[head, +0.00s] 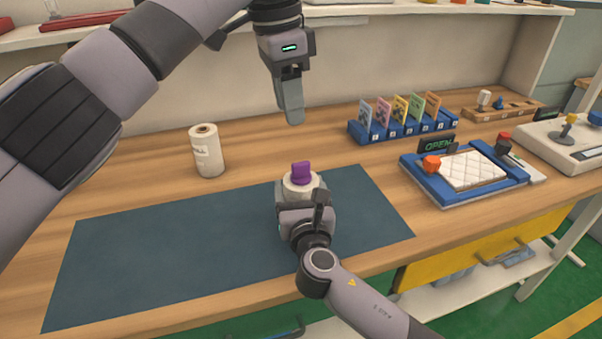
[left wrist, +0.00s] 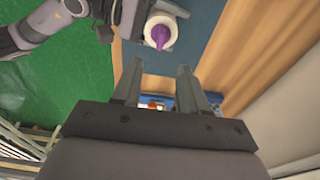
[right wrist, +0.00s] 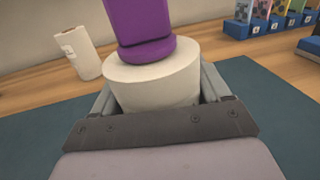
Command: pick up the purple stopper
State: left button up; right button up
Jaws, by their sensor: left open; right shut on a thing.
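The purple stopper (head: 301,172) sits upright in the top of a white bottle (head: 289,188) over the blue mat. It also shows in the left wrist view (left wrist: 160,35) and, close up, in the right wrist view (right wrist: 142,28). My right gripper (head: 303,205) is shut on the bottle (right wrist: 152,80), with a finger on each side of it below the stopper. My left gripper (head: 291,115) is open and empty, above and behind the bottle, apart from the stopper. Its two fingers show spread in the left wrist view (left wrist: 157,85).
A blue mat (head: 170,255) covers the front of the wooden table. A labelled white roll or bottle (head: 207,152) stands behind it. A blue card rack (head: 385,131), a blue-framed tray with a quilted white pad (head: 433,188) and a wooden rack (head: 520,110) stand to the right.

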pick_arm(q)
send_over(301, 162)
jog(key=a, duration=0.1)
jog(key=f, duration=0.6)
jog(key=shift+s+f, duration=0.3)
jog(key=shift+s, duration=0.1)
jog(key=shift+w+d+f, duration=0.15)
jog(key=shift+d+f, duration=0.05)
jog(key=shift+f, duration=1.1)
jog(key=shift+w+d+f, duration=0.1)
jog(key=shift+d+f, duration=0.1)
jog(key=shift+f, duration=1.05)
grip_shut()
